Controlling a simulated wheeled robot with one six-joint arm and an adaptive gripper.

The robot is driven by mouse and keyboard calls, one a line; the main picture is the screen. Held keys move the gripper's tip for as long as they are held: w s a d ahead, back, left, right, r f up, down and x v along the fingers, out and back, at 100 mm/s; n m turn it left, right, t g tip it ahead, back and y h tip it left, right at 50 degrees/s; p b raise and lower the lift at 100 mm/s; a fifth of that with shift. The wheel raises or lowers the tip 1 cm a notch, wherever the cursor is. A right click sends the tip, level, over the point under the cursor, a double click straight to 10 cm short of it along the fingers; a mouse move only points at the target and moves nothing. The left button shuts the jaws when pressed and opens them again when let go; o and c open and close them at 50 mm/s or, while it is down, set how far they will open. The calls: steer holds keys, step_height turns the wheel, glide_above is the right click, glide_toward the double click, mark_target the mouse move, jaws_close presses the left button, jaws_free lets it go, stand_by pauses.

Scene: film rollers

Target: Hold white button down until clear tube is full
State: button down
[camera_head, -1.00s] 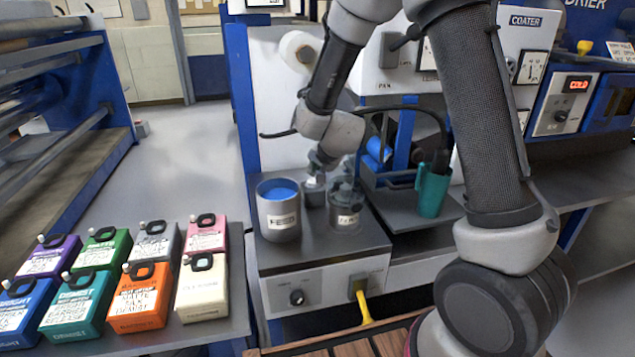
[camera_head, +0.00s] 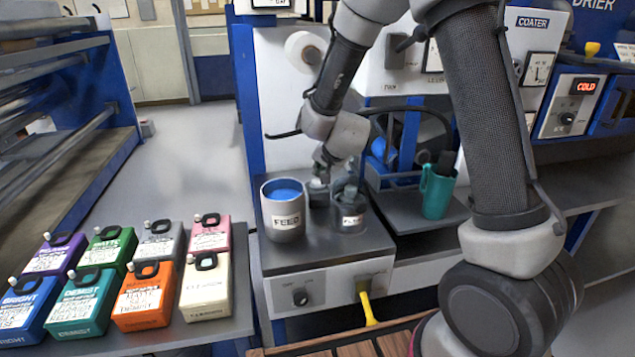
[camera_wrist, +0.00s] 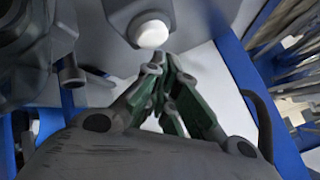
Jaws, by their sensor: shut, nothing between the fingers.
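The white button (camera_wrist: 152,30) is a round knob on a grey housing at the top of the wrist view. It shows small in the head view (camera_head: 318,183), between the cups. My gripper (camera_wrist: 162,72) has its green-grey fingers together and empty, tips just below the button in the wrist view. I cannot tell whether they touch it. In the head view my gripper (camera_head: 326,168) points down near the button. A small vessel with a label (camera_head: 350,214), probably the clear tube, stands just right of the button. Its fill level cannot be made out.
A grey cup marked FEED (camera_head: 284,214) with blue contents stands left of the button. A teal cup (camera_head: 437,190) stands on a tray at right. A yellow lever (camera_head: 366,308) sticks out in front. Several coloured canisters (camera_head: 143,295) fill the left table.

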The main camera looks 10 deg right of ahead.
steer(key=shift+f, duration=0.15)
steer(key=shift+f, duration=0.3)
steer(key=shift+f, duration=0.25)
stand_by(0.7)
steer(key=shift+s+d+f, duration=0.1)
steer(key=shift+s+f, duration=0.15)
steer(key=shift+f, duration=0.45)
stand_by(2.3)
steer(key=shift+r, duration=0.1)
steer(key=shift+s+d+r, duration=0.15)
steer(key=shift+d+r, duration=0.05)
steer(key=shift+r, duration=0.75)
steer(key=shift+a, duration=0.1)
